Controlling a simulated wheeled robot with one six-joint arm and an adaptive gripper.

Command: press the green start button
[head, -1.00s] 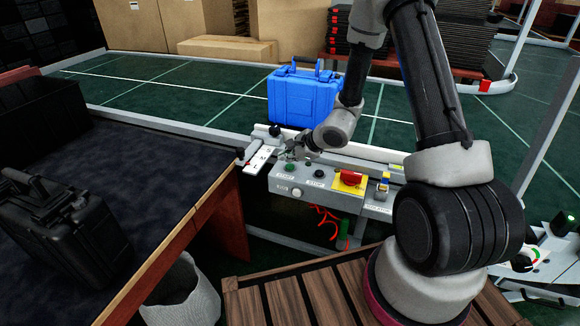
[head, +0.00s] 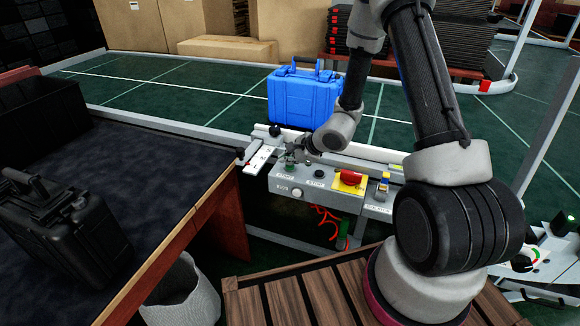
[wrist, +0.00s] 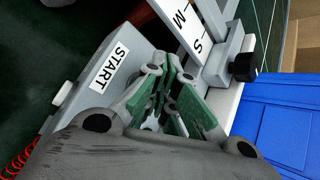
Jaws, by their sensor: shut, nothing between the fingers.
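The green start button (head: 290,168) is on the left of the grey control box (head: 330,195), just behind its START label (head: 284,176). My gripper (head: 290,157) is shut and empty, with its fingertips just above and behind the button in the head view. I cannot tell whether they touch it. In the wrist view, the shut fingers (wrist: 172,72) point down at the box beside the START label (wrist: 110,68). The button is hidden behind them there.
A black button (head: 319,174), a red emergency stop (head: 350,177) on yellow and a white knob (head: 297,192) share the box. A blue case (head: 303,97) stands on the conveyor behind.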

